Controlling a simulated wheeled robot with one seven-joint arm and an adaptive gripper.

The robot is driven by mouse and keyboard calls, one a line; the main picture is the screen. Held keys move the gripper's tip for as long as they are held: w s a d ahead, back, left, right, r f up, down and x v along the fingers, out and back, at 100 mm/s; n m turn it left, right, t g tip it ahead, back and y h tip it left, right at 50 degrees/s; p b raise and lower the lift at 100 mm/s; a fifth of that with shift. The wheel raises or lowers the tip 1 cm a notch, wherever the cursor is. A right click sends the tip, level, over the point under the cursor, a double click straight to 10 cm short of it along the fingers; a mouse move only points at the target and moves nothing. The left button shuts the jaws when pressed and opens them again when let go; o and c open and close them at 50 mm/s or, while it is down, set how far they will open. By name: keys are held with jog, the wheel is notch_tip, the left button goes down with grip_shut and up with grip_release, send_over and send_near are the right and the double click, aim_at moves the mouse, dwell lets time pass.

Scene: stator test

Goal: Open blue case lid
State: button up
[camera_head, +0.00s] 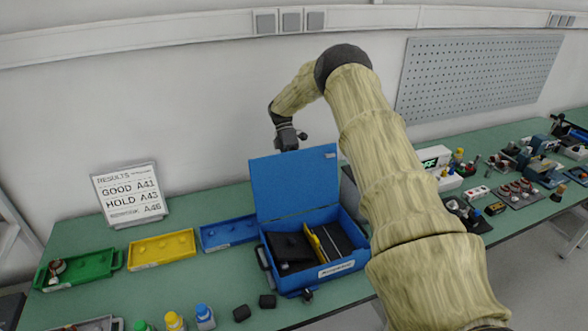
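The blue case (350,264) stands on the green table in the middle of the head view. Its lid (292,185) is raised and stands up at the back, leaning a little backward. Inside are dark padded contents and a yellow divider. A white label and a dark latch are on the front. My gripper (287,146) is above and behind the top edge of the lid. Its fingertips are partly hidden by the lid, and I cannot tell whether they touch it or are open.
A blue tray (228,233), a yellow tray (162,249) and a green tray (80,269) lie left of the case. A results sign (130,195) stands behind them. Bottles (205,317) and dark blocks (268,301) are in front. Instruments (520,190) crowd the right side.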

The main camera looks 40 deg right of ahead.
jog(key=shift+d+f, duration=0.15)
jog(key=shift+d, duration=0.05)
jog(key=v, duration=0.8)
jog(key=shift+s+a, duration=0.1)
jog(key=shift+a, duration=0.05)
dwell(0.3)
